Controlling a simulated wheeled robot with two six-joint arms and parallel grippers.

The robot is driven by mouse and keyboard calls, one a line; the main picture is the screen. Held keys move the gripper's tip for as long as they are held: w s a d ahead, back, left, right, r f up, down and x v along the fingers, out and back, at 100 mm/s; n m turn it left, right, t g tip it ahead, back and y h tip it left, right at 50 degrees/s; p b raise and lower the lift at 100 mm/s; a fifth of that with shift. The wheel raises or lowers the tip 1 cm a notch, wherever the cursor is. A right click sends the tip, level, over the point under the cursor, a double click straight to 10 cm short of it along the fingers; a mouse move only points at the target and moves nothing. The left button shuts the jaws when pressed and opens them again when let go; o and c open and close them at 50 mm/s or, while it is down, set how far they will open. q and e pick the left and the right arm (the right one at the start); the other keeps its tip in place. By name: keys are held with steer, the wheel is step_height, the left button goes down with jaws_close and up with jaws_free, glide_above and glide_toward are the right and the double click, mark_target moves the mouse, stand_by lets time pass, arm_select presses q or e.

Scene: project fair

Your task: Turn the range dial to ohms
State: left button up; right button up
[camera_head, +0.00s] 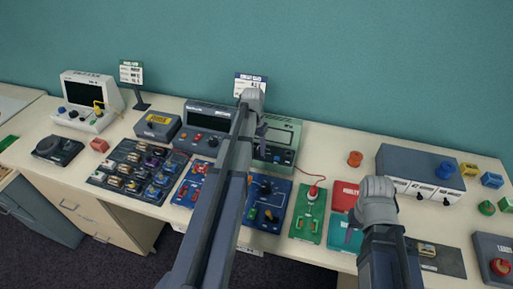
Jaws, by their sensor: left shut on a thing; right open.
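A grey-green meter (291,131) with a display and small knobs on its front stands at the back middle of the table. My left gripper (261,146) is at the left part of its front, fingers pointing down. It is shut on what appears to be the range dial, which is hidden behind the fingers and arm. The dial's setting cannot be read.
A dark-grey meter (208,117) stands just left of my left arm. Blue boards (277,193) and a green board (307,216) with a red-wired part lie in front. A blue-knobbed grey box (405,165) stands to the right. A small sign (246,84) stands behind.

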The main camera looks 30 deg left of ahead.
arm_select(q)
jaws_close()
steer(key=n, duration=0.3)
steer(key=shift+n, duration=2)
steer(key=o, duration=1.1)
jaws_free()
steer(key=shift+c, duration=0.2)
